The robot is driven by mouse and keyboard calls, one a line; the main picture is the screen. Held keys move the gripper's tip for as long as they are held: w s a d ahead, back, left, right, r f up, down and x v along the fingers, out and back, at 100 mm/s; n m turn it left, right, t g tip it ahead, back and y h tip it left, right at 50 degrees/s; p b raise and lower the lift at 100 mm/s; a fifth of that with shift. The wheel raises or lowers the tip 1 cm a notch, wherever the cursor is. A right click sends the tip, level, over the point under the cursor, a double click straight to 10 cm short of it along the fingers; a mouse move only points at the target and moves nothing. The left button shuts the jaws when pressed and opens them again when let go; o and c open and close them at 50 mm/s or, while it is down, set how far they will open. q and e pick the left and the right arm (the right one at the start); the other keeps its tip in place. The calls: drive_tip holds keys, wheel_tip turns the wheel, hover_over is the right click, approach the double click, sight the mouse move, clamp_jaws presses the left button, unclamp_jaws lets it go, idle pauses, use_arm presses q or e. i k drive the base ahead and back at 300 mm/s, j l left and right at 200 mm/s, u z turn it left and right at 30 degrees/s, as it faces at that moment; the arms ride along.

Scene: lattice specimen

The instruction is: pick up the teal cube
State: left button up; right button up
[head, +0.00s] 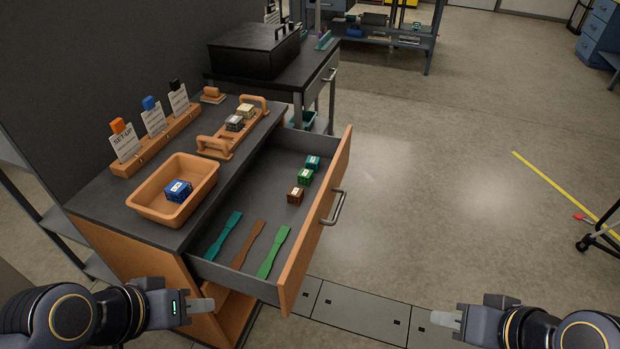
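The teal cube (313,163) sits at the far end of the open drawer (262,188), with a pale label on top. A green cube (305,177) and a brown cube (295,195) stand in a row nearer than it. My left gripper (203,305) is at the lower left, in front of the cabinet and well short of the teal cube. My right gripper (446,319) is at the lower right, over the floor and away from the drawer. Neither holds anything that I can see. The finger gaps do not show clearly.
Teal, brown and green flat tools (273,252) lie in the drawer's near part. On the cabinet top are an orange tray (155,199) with a blue cube (178,191), a handled carrier (216,146) with cubes, and a card rack (150,150).

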sight(312, 163)
drive_tip(key=u, duration=1.7)
drive_tip(key=l+u, duration=0.25)
drive_tip(key=l, duration=2.8)
drive_tip(key=i+l, duration=0.1)
drive_tip(key=l, duration=0.25)
drive_tip(key=i+l, duration=0.15)
drive_tip(key=l, duration=0.2)
drive_tip(key=i+l, duration=0.1)
drive_tip(key=l, duration=0.25)
drive_tip(key=i+l, duration=0.1)
drive_tip(key=l, duration=0.25)
